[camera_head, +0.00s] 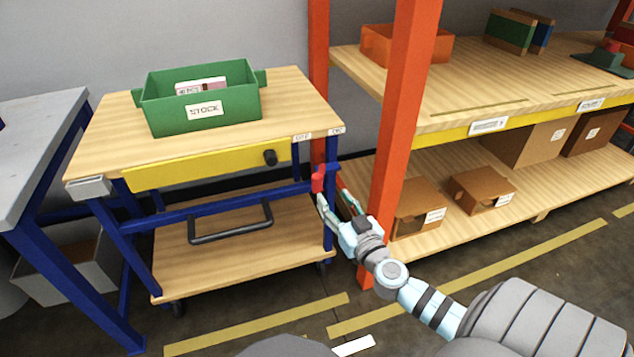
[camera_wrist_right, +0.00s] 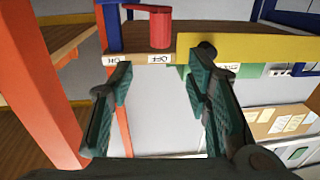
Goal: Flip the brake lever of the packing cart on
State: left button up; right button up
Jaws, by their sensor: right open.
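The packing cart has a wooden top (camera_head: 105,135), a blue frame and a yellow front panel (camera_head: 205,168). Its brake lever has a red handle (camera_head: 318,183) at the cart's right front corner. It also shows in the right wrist view (camera_wrist_right: 160,28), in line with the OFF label (camera_wrist_right: 159,58); the ON label (camera_wrist_right: 110,60) is beside that. My right gripper (camera_head: 330,189) is open at the lever. In the wrist view its fingers (camera_wrist_right: 160,82) are spread, with the red handle beyond the tips and between them; I cannot tell whether they touch. My left gripper is not in view.
A green STOCK bin (camera_head: 205,118) stands on the cart. A black knob (camera_head: 270,157) is on the yellow panel. An orange rack post (camera_head: 398,120) stands close right of my gripper, with shelves of boxes behind. A grey table (camera_head: 30,130) is at the left.

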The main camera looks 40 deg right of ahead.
aim_at(319, 180)
jog(key=x, duration=1)
jog(key=shift+w+d, duration=0.1)
jog(key=shift+w, duration=0.25)
grip_shut()
